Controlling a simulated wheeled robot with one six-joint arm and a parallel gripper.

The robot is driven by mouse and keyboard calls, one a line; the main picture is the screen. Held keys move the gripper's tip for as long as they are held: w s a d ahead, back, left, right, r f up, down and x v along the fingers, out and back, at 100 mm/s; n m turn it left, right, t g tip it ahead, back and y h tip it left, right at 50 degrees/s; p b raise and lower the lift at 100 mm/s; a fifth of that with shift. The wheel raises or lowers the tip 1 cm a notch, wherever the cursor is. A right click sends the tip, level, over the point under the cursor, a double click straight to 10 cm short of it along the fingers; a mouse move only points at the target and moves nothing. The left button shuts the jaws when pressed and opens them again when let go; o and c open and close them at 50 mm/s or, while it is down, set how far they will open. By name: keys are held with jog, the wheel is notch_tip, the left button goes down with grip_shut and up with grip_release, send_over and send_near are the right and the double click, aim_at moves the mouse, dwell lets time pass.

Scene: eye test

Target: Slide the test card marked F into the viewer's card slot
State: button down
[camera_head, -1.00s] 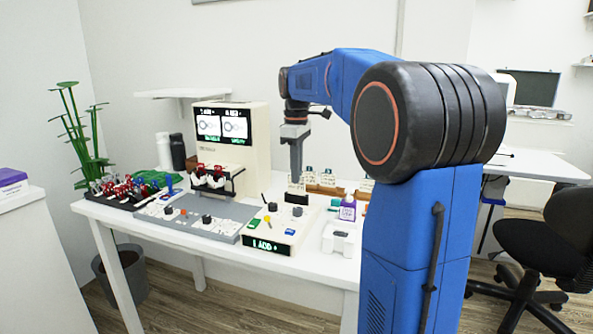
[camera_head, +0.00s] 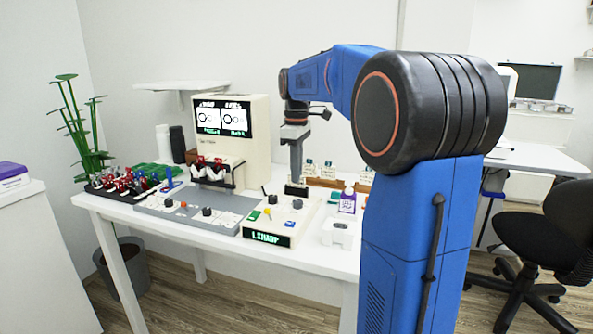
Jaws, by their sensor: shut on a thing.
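My gripper (camera_head: 296,181) points straight down over the back right corner of the cream control console (camera_head: 268,221). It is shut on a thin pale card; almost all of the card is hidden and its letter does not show. The jaw tips are right at a black slot block (camera_head: 296,190) on the console, and the card seems to be down in it. How deep it sits I cannot tell. The viewer (camera_head: 232,135) is a tall cream box with two lit round pictures on a dark screen. More pale cards (camera_head: 329,171) stand in a wooden rack behind, to the right.
A grey panel with knobs (camera_head: 194,206) lies left of the console. A rack of red and dark items (camera_head: 120,186) stands at the table's left end. A purple-labelled bottle (camera_head: 347,203) and a white device (camera_head: 337,233) stand right of the console, near my arm.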

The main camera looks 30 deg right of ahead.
jog(key=shift+f, duration=0.1)
jog(key=c, duration=1.8)
grip_release()
jog(key=shift+c, duration=0.2)
notch_tip(320, 180, up, 17)
jog(key=shift+r, duration=0.2)
